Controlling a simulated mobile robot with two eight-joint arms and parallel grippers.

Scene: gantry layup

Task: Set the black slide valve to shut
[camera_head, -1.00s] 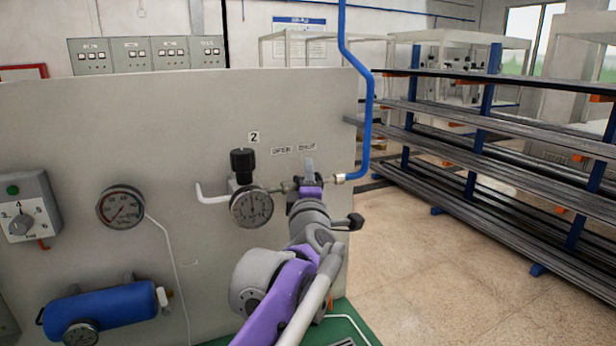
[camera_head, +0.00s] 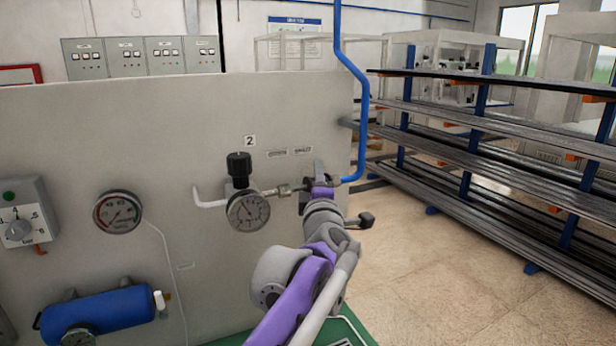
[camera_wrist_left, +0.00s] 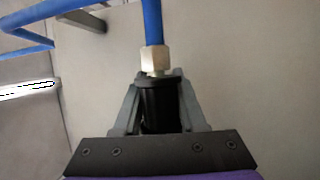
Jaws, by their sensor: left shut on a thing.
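My left gripper (camera_head: 319,172) is at the pipe line on the grey panel, just below and slightly right of the "SHUT" label (camera_head: 303,150). The "OPEN" label (camera_head: 277,153) is further left. In the left wrist view, the fingers of my left gripper (camera_wrist_left: 160,105) close around the black sleeve of the slide valve (camera_wrist_left: 160,100), one on each side. A metal nut (camera_wrist_left: 154,59) and the blue hose (camera_wrist_left: 152,22) sit just beyond it. In the head view the sleeve is hidden behind my gripper. My right gripper is not in view.
A regulator with black knob (camera_head: 239,165) and gauge (camera_head: 248,210) is left of my gripper. Another gauge (camera_head: 117,212), a selector box (camera_head: 22,215) and a blue cylinder (camera_head: 97,314) are further left. A rack of bars (camera_head: 490,150) stands right, beyond open floor.

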